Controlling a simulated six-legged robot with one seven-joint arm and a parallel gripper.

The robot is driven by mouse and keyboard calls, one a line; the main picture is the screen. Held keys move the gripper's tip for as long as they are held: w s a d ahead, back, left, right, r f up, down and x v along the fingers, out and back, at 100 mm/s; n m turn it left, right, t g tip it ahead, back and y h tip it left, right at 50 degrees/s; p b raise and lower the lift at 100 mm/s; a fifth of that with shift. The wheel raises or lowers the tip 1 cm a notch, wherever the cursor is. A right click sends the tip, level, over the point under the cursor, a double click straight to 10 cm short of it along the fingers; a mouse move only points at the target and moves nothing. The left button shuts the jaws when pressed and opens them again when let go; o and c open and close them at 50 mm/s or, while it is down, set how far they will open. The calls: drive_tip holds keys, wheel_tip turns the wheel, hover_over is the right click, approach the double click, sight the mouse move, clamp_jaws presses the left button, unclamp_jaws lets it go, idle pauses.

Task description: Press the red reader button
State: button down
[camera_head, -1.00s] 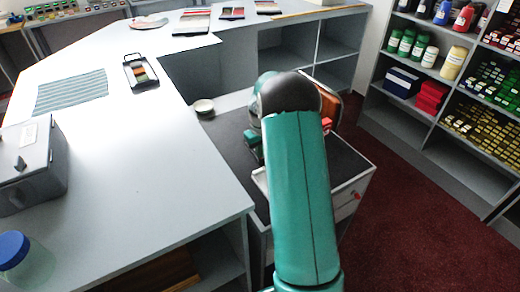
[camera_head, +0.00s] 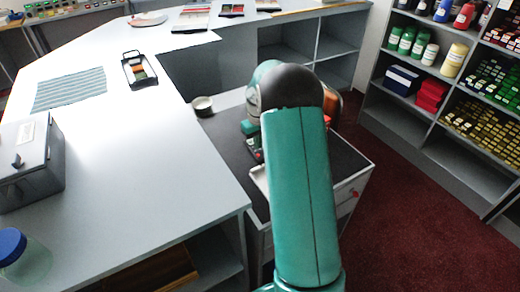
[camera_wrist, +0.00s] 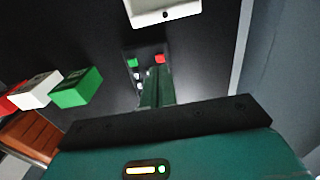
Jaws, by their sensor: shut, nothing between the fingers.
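In the wrist view a small dark reader has a red button (camera_wrist: 160,59) at its upper right and a green button (camera_wrist: 132,62) at its upper left. Small pale keys show below the green button. My gripper (camera_wrist: 156,82) is shut and empty, its fingers pointing at the reader. Its tips appear just below the red button in the picture and cover part of the reader's face. I cannot tell whether they touch it.
Green (camera_wrist: 78,88), white (camera_wrist: 38,90) and red blocks lie left of the reader. A white tray (camera_wrist: 165,12) is close beyond it. The dark-topped cabinet (camera_head: 222,130) stands beside the grey counter (camera_head: 130,170). A round tin (camera_head: 203,106) sits at its far left.

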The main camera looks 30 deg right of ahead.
sight(258, 155)
wheel_tip(258, 155, up, 10)
drive_tip(key=shift+f, duration=0.2)
idle(0.8)
drive_tip(key=s+a+r+t, duration=0.2)
drive_tip(key=s+a+r, duration=0.8)
drive_tip(key=a+r, duration=0.45)
drive_tip(key=s+a+t, duration=0.1)
drive_tip(key=s+a, duration=0.5)
drive_tip(key=s, duration=0.3)
drive_tip(key=s+a+t, duration=0.2)
drive_tip(key=s+a, duration=0.4)
drive_tip(key=s, duration=0.4)
drive_tip(key=shift+f+n, duration=0.3)
drive_tip(key=shift+f, duration=0.1)
drive_tip(key=shift+d, duration=0.2)
